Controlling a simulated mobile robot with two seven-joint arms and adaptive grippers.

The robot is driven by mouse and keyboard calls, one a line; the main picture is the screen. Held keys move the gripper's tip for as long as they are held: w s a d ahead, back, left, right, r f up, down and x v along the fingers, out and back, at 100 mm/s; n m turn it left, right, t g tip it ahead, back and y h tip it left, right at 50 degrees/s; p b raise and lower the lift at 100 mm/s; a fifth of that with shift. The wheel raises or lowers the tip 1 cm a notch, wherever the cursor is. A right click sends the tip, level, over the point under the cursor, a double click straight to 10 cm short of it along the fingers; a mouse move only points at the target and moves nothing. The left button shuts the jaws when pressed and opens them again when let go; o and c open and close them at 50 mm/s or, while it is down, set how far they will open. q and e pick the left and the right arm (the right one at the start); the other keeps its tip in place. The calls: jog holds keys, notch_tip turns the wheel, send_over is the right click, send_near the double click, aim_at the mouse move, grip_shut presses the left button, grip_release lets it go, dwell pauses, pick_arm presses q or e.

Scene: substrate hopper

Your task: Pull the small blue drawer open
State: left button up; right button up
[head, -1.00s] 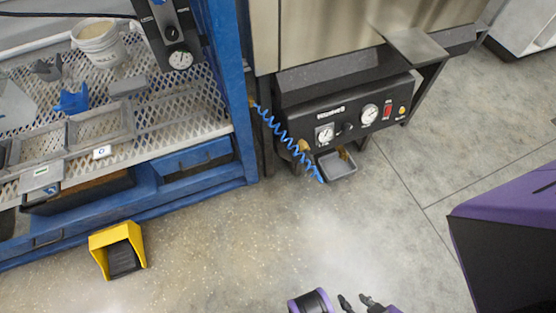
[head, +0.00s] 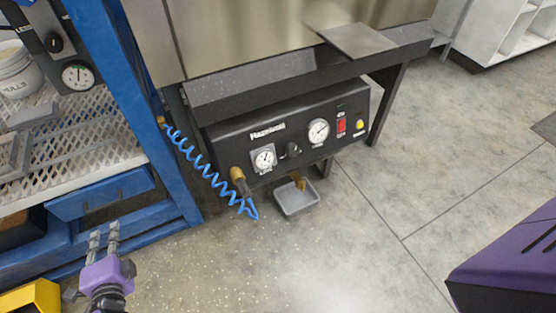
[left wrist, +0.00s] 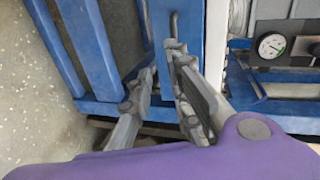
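The small blue drawer (head: 100,193) sits under the mesh shelf of the blue frame, at the left of the head view, with a dark space below its front. My left gripper (head: 104,226) is just below and in front of the drawer front, fingers pointing up toward it. In the left wrist view the two grey fingers (left wrist: 160,58) are apart with nothing seen between them. A thin grey bar handle (left wrist: 174,24) on a blue panel shows just beyond the fingertips. I cannot tell whether a finger touches it. My right gripper is out of view.
A black control box (head: 290,135) with gauges stands right of the frame. A coiled blue hose (head: 205,170) hangs between them, and a grey tray (head: 296,198) is below the box. A yellow pedal guard (head: 35,296) is at lower left. The middle floor is clear.

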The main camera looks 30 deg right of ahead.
aim_at(106, 205)
pick_arm(q)
jog(key=shift+m+t, duration=0.3)
jog(key=shift+m, duration=0.2)
jog(key=b+x, duration=0.1)
jog(key=x, duration=0.2)
jog(key=r+b+x, duration=0.1)
jog(key=x, duration=0.3)
jog(key=b+x, duration=0.1)
jog(key=x, duration=0.2)
jog(key=shift+w+d+r, duration=0.2)
jog(key=shift+w+r, duration=0.15)
jog(key=shift+w, duration=0.3)
grip_shut()
